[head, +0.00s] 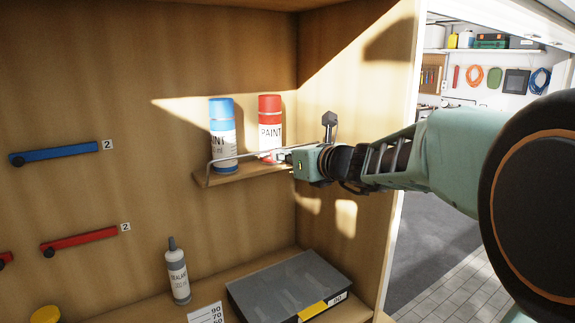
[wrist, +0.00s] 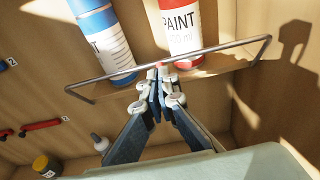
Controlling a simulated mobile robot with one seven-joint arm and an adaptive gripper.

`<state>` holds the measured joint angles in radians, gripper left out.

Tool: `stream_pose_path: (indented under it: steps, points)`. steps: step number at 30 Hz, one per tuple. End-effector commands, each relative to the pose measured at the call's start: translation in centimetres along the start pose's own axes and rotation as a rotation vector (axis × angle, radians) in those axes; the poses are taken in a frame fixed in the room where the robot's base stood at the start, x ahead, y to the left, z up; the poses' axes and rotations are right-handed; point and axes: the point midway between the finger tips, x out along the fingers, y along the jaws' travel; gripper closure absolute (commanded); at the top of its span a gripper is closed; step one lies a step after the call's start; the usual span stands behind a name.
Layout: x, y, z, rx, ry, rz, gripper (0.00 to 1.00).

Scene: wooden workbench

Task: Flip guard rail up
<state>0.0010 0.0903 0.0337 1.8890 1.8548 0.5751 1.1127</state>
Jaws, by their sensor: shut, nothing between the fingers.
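The guard rail (head: 233,157) is a thin grey wire bar with bent ends, fixed along a small wooden shelf (head: 237,175). In the head view its left end rises from the front edge, and the bar runs above the shelf in front of the cans. My gripper (head: 277,155) is at the right part of the rail. Its fingertips, also seen in the wrist view (wrist: 158,72), are closed together and empty, close to the bar. I cannot tell whether they touch it.
A blue paint can (head: 222,140) and a red paint can (head: 270,120) stand on the shelf behind the rail. Below are a sealant bottle (head: 178,275) and a grey case (head: 290,285). Blue (head: 60,154) and red (head: 80,240) handles are on the back wall at left.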

Motion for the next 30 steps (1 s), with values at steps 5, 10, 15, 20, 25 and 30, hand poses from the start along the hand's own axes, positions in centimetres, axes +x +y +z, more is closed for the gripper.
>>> stream_pose_path:
  steps: [5, 10, 15, 20, 25, 30]
  points:
    - [1.1, 0.0, 1.9, -0.002, 0.0, 0.001, 1.0]
    - [2.0, 0.1, 3.1, -0.001, 0.0, 0.001, 1.0]
    - [2.8, 0.0, 3.8, 0.0, 0.0, 0.001, 1.0]
    - [3.2, 0.0, 4.2, 0.0, 0.0, 0.0, 1.0]
    - [3.5, 0.0, 4.5, -0.001, 0.0, 0.0, 1.0]
    - [3.6, 0.0, 4.5, -0.001, 0.0, 0.0, 1.0]
